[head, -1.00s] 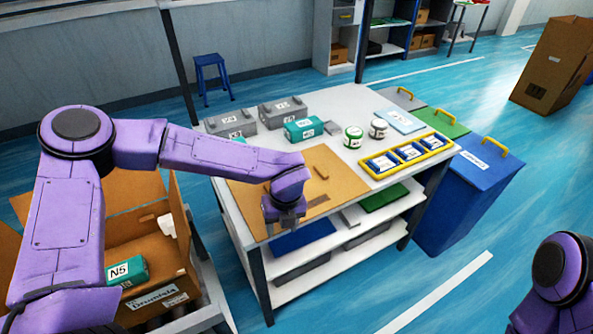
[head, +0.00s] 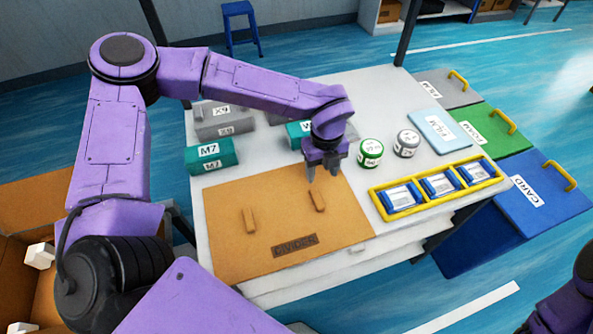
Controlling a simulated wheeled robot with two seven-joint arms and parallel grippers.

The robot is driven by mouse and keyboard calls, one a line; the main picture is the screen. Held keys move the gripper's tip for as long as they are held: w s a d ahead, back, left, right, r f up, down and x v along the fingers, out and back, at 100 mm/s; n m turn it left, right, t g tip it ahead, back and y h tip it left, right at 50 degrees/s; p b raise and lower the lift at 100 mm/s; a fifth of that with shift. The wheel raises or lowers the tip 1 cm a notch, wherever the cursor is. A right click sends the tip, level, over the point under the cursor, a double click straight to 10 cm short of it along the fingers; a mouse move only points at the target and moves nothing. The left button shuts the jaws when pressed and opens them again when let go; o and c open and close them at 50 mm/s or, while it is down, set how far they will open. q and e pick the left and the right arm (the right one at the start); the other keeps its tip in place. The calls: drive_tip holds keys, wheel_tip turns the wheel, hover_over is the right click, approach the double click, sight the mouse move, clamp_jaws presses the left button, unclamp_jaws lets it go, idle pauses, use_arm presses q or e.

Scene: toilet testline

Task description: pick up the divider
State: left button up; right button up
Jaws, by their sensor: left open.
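The divider (head: 283,227) is a flat brown board lying on the white table. It has two raised brown grips, a left grip (head: 249,220) and a right grip (head: 317,200), and a dark label near its front edge. My left gripper (head: 324,176) is open and points down above the board's back right part, close to the right grip. I cannot tell whether it touches the board. My right gripper is out of view; only a bit of that arm shows at the lower right.
Teal box M7 (head: 211,155) and grey boxes (head: 223,120) stand behind the divider. A green-banded can (head: 370,152), a grey can (head: 406,144), a film pack (head: 440,131) and a yellow tray (head: 407,209) stand right. Lidded bins line the table's right side. An open carton (head: 28,262) is at left.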

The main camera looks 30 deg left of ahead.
sight(317, 198)
use_arm(q)
drive_tip(key=f, duration=0.1)
drive_tip(key=s+f, duration=0.1)
drive_tip(key=shift+s+f+p, duration=0.2)
drive_tip(key=shift+f+p, duration=0.1)
drive_tip(key=shift+f, duration=0.05)
drive_tip(key=shift+s+a+f+p, duration=0.1)
drive_tip(key=shift+s+f+p, duration=0.2)
drive_tip(key=shift+s, duration=0.15)
drive_tip(key=shift+s+f+p, duration=0.2)
drive_tip(key=shift+s+p, duration=0.05)
drive_tip(key=shift+s, duration=0.2)
drive_tip(key=f, duration=0.1)
drive_tip(key=w+f+p, duration=0.1)
drive_tip(key=f, duration=0.1)
drive_tip(key=w+f, duration=0.1)
drive_tip(key=f, duration=0.1)
drive_tip(key=shift+d+f, duration=0.2)
drive_tip(key=shift+f, duration=0.05)
drive_tip(key=shift+s+r, duration=0.25)
drive_tip(key=shift+s, duration=0.2)
drive_tip(key=shift+c, duration=0.6)
drive_tip(key=c, duration=0.5)
clamp_jaws()
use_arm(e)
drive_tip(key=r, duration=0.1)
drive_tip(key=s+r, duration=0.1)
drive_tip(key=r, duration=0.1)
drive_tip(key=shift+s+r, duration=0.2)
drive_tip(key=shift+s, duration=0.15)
